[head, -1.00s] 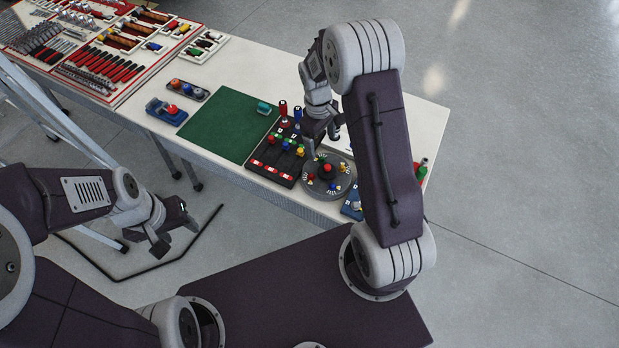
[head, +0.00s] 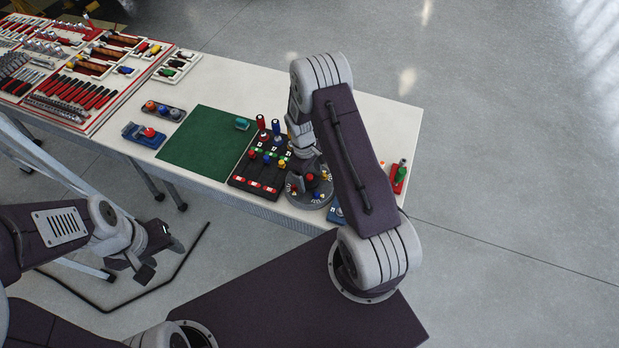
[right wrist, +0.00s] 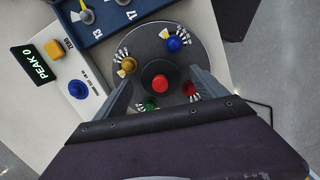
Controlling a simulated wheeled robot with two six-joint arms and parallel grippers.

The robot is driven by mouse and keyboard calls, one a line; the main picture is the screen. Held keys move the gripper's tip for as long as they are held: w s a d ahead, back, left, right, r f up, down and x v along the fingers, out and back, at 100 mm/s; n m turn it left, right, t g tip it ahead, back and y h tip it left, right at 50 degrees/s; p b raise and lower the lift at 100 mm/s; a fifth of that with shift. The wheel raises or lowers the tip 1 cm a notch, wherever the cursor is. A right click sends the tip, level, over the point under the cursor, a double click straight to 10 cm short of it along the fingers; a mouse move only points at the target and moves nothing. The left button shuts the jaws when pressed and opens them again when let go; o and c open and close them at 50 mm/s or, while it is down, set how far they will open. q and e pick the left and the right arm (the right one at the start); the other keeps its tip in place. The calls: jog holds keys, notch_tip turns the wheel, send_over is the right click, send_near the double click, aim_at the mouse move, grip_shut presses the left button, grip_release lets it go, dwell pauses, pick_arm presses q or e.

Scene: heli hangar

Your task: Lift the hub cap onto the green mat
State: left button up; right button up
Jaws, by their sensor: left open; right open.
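The green mat (head: 207,143) lies flat on the white table, left of a black lever panel. A round grey disc (head: 305,196) with coloured knobs stands near the table's front edge. At its middle is a red-topped round piece (head: 312,178), which I take for the hub cap; it also shows in the right wrist view (right wrist: 160,83). My right gripper (right wrist: 160,76) is open above the disc, its fingers on either side of the red-topped piece; contact cannot be told. In the head view my right arm partly covers this area. My left gripper (head: 148,257) is open and empty, off the table's front side.
The black lever panel (head: 240,180) stands between mat and disc. A teal block (head: 242,123) sits at the mat's far right corner. A blue panel (right wrist: 120,12) and a white box with a display (right wrist: 62,65) flank the disc. Tool trays (head: 105,120) fill the left.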

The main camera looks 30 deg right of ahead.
aim_at(311, 177)
jog(key=shift+f, duration=0.2)
jog(key=c, duration=1.4)
jog(key=shift+c, duration=0.2)
notch_tip(311, 177, up, 4)
jog(key=shift+r+b, duration=0.15)
jog(key=shift+b, duration=0.3)
jog(key=s+a+r+b, duration=0.1)
jog(key=s+a+r, duration=0.3)
jog(key=s, duration=0.7)
notch_tip(311, 177, up, 3)
jog(key=shift+f, duration=0.1)
